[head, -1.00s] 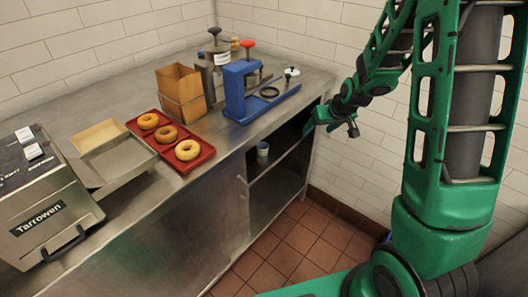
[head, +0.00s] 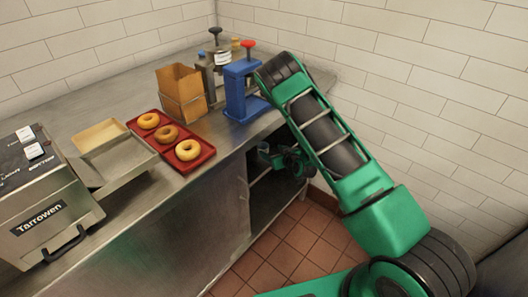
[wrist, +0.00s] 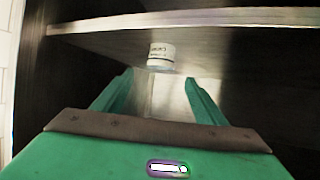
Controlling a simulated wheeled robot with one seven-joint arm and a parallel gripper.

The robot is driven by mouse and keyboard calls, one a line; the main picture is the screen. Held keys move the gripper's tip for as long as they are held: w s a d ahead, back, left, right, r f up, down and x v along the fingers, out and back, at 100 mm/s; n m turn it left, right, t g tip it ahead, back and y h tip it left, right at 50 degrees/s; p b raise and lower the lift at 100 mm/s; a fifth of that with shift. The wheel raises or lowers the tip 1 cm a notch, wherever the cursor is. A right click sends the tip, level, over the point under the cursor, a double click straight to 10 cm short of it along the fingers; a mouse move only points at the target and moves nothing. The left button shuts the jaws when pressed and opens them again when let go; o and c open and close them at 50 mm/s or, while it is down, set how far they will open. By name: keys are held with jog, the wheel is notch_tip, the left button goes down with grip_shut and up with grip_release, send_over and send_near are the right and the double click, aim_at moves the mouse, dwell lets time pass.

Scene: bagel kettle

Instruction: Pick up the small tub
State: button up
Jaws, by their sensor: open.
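The small tub (wrist: 161,56) is white with a dark-lettered label, and shows in the wrist view inside the cabinet. It stands just ahead of my gripper (wrist: 158,76), roughly centred between the two green fingers. The fingers are open and spread, with nothing held between them. I cannot tell whether the fingertips have reached the sides of the tub. In the head view my gripper (head: 268,156) is inside the open cabinet under the counter, and the tub cannot be made out behind it.
A shelf board (wrist: 190,20) crosses above my gripper in the wrist view. The tiled floor is clear.

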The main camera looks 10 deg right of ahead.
aim_at(263, 148)
jog(key=shift+a+f, duration=0.3)
jog(key=shift+f, duration=0.65)
jog(key=shift+d+x, duration=0.15)
jog(key=shift+x, duration=2.5)
jog(key=shift+d+x, duration=0.1)
jog(key=shift+x, duration=2.5)
jog(key=shift+w, duration=0.1)
jog(key=c, duration=1.1)
